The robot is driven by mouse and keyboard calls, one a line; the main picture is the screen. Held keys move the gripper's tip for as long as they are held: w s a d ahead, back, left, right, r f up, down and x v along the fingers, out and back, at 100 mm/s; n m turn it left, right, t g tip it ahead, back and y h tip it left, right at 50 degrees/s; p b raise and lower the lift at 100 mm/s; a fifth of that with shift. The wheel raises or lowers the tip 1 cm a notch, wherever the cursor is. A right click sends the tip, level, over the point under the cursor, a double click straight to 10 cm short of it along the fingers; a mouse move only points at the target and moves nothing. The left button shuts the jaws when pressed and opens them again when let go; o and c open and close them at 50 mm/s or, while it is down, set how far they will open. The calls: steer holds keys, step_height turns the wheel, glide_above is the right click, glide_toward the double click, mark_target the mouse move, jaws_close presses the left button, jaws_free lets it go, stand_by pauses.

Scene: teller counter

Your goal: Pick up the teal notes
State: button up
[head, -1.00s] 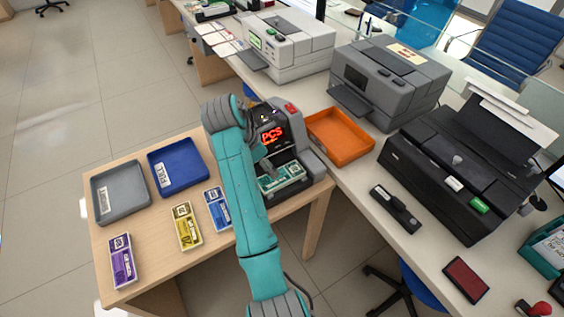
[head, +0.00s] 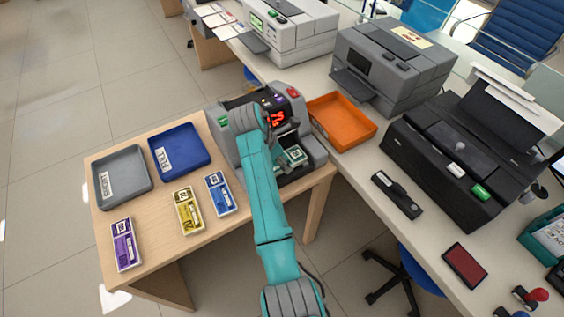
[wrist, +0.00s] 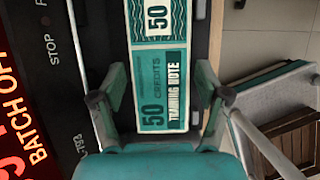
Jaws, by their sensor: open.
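The teal notes (head: 294,155) lie in the front tray of the grey note counter (head: 314,152) in the head view, partly hidden by my arm. In the wrist view the teal notes (wrist: 160,80) run upright through the middle, printed "50 CREDITS" and "TRAINING NOTE". My gripper (wrist: 161,98) is open, with one finger on each side of the stack. Whether the fingers touch the notes I cannot tell. In the head view my gripper is mostly hidden behind my arm.
Blue notes (head: 220,194), yellow notes (head: 189,211) and purple notes (head: 125,244) lie on the wooden table. A grey tray (head: 123,203) and a blue tray (head: 181,177) stand behind them. An orange tray (head: 343,142) sits right of the counter.

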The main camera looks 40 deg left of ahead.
steer(key=shift+w+f, duration=0.1)
steer(key=shift+f, duration=0.1)
steer(key=shift+r, duration=0.1)
steer(key=c, duration=1.1)
